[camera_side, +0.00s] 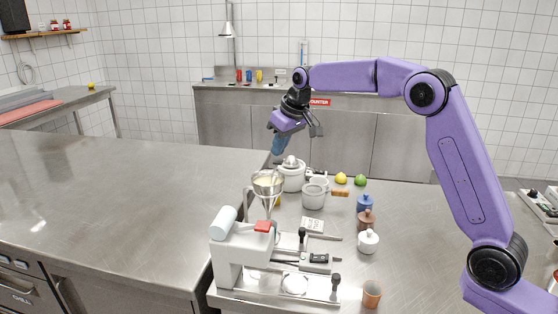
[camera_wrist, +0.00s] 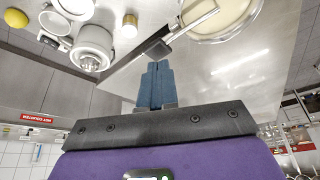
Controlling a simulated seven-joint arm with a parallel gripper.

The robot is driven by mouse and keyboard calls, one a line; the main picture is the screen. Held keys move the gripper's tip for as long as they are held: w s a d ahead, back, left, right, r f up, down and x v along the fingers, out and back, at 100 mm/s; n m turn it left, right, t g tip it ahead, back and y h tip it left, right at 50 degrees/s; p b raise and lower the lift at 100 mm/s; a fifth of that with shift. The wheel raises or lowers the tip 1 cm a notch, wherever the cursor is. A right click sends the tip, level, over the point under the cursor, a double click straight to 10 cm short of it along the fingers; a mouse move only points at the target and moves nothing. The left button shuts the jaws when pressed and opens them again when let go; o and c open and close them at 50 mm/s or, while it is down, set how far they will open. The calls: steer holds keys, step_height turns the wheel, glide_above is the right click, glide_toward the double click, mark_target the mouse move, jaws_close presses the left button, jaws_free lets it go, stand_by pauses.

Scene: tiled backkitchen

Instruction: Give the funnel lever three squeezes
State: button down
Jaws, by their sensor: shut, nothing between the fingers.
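In the wrist view the funnel (camera_wrist: 226,38) is cut off at the top right. A thin metal bar with a dark block at its end (camera_wrist: 157,48) runs from its rim; I cannot tell whether this is the lever. My gripper (camera_side: 277,152) is shut and empty, pointing down above and behind the funnel, clear of it. In the wrist view its blue fingertips (camera_wrist: 158,66) appear just below the dark block; the depth gap is unclear.
A white juicer (camera_side: 291,177) and a grey pot (camera_side: 314,196) stand close behind and right of the funnel. A white machine (camera_side: 235,250) with a red block is in front. Small lidded jars (camera_side: 367,241) stand to the right. The left steel counter (camera_side: 110,200) is clear.

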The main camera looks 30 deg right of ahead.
steer(key=shift+f, duration=1.2)
steer(key=shift+r, duration=2.2)
step_height(320, 180, up, 4)
steer(key=shift+f, duration=3)
steer(key=shift+f, duration=1.2)
